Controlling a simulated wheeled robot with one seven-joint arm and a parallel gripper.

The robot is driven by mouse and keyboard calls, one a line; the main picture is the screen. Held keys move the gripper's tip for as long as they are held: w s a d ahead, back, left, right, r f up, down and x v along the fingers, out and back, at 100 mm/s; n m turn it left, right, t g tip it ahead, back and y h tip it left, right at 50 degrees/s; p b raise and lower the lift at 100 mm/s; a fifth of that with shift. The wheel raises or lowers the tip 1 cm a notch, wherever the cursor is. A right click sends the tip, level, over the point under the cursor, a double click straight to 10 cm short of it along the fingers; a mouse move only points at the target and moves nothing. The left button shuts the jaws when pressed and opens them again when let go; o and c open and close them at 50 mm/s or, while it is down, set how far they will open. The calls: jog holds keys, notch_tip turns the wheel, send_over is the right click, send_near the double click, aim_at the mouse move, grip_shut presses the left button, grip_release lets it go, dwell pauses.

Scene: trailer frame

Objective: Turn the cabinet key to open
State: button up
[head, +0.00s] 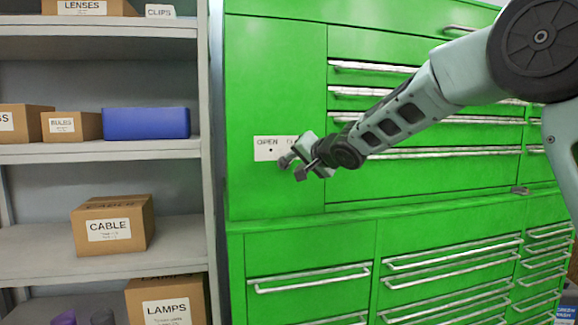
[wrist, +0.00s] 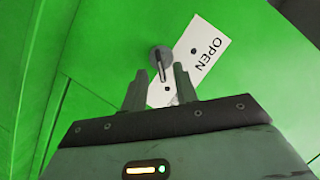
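The green cabinet (head: 275,75) has a white label plate (head: 263,152) on its upper left door. The plate reads OPEN, with a black dot below; a second word is mostly hidden by my gripper. In the wrist view, a round grey lock with a key (wrist: 161,62) sits at the plate's edge, the key's flat grip pointing toward my gripper. My gripper (wrist: 158,82) is open, one finger on each side of the key's near end, with gaps on both sides. In the head view my gripper (head: 291,168) is in front of the plate and hides the key.
Grey shelves (head: 100,152) stand left of the cabinet, holding a blue box (head: 146,123), a CABLE carton (head: 113,226) and a LAMPS carton (head: 168,301). Drawers with protruding bar handles (head: 310,277) lie below and right of the door. The space before the door is clear.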

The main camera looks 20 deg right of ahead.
aim_at(291, 163)
jog(key=x, duration=0.5)
jog(key=shift+p, duration=0.3)
grip_shut()
